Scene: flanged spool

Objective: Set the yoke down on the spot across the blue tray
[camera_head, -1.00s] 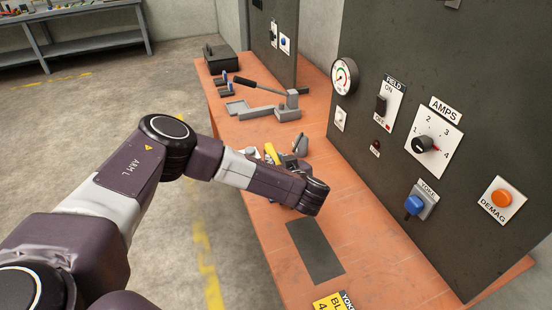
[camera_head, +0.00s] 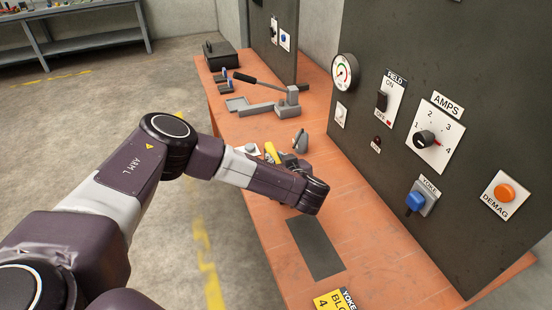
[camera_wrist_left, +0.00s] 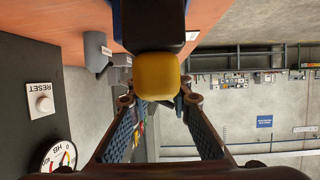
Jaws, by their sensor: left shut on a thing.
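My left gripper (camera_wrist_left: 158,105) shows from the wrist, its two fingers on either side of a rounded yellow piece (camera_wrist_left: 158,76). The yellow piece joins a black body (camera_wrist_left: 150,28) with a blue edge beside it; I take this to be the yoke. In the head view a yellow part (camera_head: 270,152) shows just beyond my left wrist, low over the orange bench. My left wrist hides most of the gripper and the held thing there. I cannot make out the blue tray or whether the yoke touches anything. My right gripper is not in view.
A bare dark grey pad (camera_head: 316,248) lies on the orange bench (camera_head: 350,215) in front of my wrist. A yellow yoke placard (camera_head: 335,300) is nearer. A grey lever tool (camera_head: 270,106) stands farther back. The dark control panel (camera_head: 440,60) rises along the right.

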